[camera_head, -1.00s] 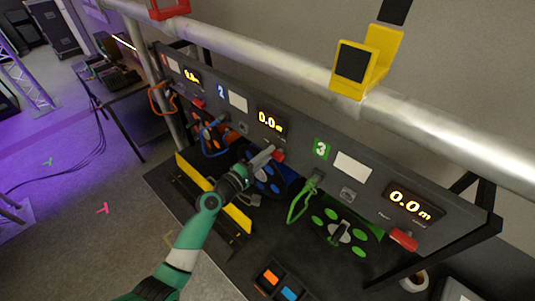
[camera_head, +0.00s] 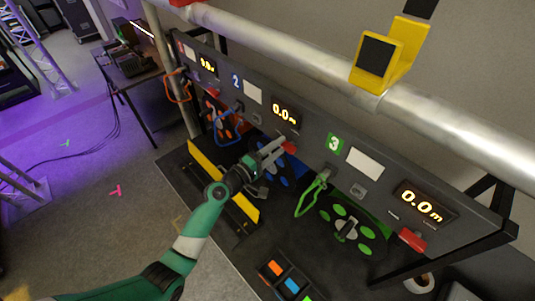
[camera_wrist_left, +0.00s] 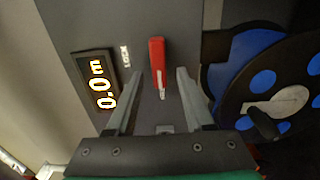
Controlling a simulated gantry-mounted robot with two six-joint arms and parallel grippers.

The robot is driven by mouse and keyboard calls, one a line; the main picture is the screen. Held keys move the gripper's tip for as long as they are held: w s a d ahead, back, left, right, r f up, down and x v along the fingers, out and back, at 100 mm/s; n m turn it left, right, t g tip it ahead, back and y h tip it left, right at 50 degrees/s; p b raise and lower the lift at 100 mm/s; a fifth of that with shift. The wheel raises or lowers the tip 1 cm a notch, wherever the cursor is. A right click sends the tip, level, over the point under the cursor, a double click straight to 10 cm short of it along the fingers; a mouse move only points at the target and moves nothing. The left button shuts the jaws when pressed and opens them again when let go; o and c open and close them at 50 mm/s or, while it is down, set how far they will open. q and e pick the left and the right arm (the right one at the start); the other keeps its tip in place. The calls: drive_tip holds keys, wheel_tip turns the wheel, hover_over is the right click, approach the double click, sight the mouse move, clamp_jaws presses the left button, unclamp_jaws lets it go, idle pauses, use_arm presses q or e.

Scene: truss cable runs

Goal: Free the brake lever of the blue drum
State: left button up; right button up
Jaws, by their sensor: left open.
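The blue drum (camera_head: 277,178) sits below the middle panel section and is partly hidden by my left gripper. In the left wrist view the blue drum (camera_wrist_left: 256,50) is at the right with its dark crank knob. Its brake lever is a red handle (camera_head: 290,147) on the panel; the red handle (camera_wrist_left: 157,62) also shows in the left wrist view. My left gripper (camera_head: 274,150) is open at the lever. In the left wrist view its fingers (camera_wrist_left: 160,78) stand on either side of the lever, with gaps and no visible contact. My right gripper is out of view.
A green drum (camera_head: 346,229) with a red lever (camera_head: 411,240) and green cable (camera_head: 312,193) is to the right. An orange drum (camera_head: 222,120) and blue cable (camera_head: 226,133) are to the left. A yellow bar (camera_head: 224,182) runs along the front, and a metal truss tube (camera_head: 300,58) above.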

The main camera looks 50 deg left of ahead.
use_arm(q)
drive_tip(key=s, duration=1)
drive_tip(key=shift+s+d+b, duration=0.3)
drive_tip(key=shift+s+d, duration=0.05)
drive_tip(key=shift+s, duration=0.05)
